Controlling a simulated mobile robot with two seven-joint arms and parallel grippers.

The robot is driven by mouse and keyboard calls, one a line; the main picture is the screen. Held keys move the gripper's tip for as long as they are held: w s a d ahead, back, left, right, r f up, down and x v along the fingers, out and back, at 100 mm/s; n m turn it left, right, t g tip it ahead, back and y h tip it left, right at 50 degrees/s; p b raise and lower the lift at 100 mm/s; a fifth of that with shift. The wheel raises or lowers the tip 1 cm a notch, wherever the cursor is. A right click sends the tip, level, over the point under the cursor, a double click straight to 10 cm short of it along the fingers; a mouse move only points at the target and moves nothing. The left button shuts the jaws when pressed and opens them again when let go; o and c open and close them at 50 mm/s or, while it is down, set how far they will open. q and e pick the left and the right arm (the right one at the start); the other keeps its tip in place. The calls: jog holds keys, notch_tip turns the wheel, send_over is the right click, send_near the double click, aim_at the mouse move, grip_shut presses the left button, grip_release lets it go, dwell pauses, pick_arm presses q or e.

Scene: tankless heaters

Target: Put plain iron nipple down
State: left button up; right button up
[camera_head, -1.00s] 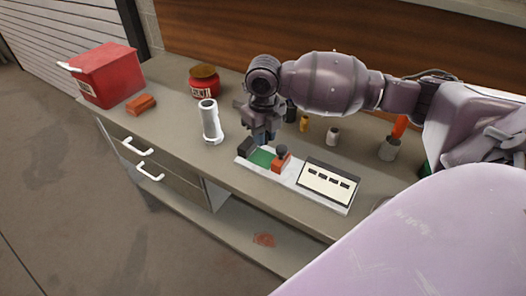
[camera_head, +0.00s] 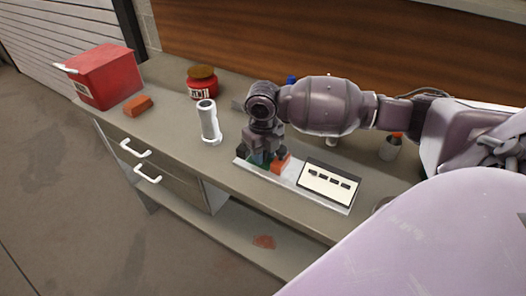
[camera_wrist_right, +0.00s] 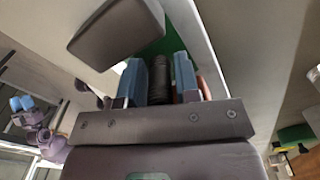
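My right gripper (camera_head: 266,160) is low over the white tray (camera_head: 241,161) on the workbench, above its green patch. In the right wrist view, its two blue fingers (camera_wrist_right: 160,82) stand on either side of a dark, ribbed iron nipple (camera_wrist_right: 159,78), which appears gripped between them. The green surface (camera_wrist_right: 150,46) shows just beyond it; whether the nipple touches it I cannot tell. An orange-red block (camera_head: 281,163) on the tray is close beside the fingers. At the left of the wrist view, a purple part with blue tips (camera_wrist_right: 22,104) looks like my left gripper, too small to read.
A white cylinder (camera_head: 209,122) stands to the left, with a red jar (camera_head: 202,84), an orange brick (camera_head: 138,105) and a red box (camera_head: 103,78) farther left. An orange-capped container (camera_head: 391,147) stands at right.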

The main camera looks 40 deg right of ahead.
jog(key=shift+o, duration=1.4)
jog(key=shift+r, duration=0.15)
notch_tip(320, 180, up, 11)
jog(key=shift+f+p, duration=0.2)
jog(key=shift+p, duration=0.6)
jog(key=shift+r, duration=0.75)
